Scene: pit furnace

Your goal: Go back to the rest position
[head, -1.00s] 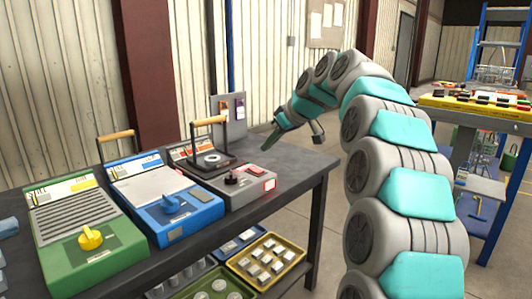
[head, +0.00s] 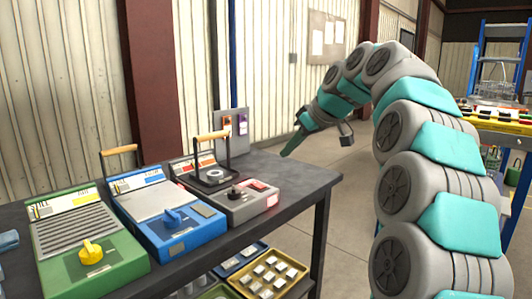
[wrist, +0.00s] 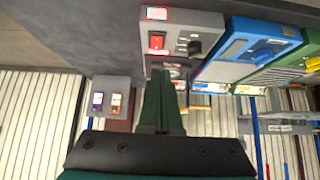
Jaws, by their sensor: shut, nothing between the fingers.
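My gripper (head: 292,147) is above the right end of the dark table, behind and to the right of the grey furnace unit. Its green fingers are together and empty, and they also show in the wrist view (wrist: 162,80). My arm arches up and over on the right side of the head view. The gripper is apart from the units and the tabletop as far as I can tell.
On the table (head: 312,180) stand a grey unit (head: 238,200) with a red switch, a blue unit (head: 168,215) and a green unit (head: 85,240) with a yellow knob. A small grey panel (head: 232,128) stands behind. A tray (head: 247,290) sits below.

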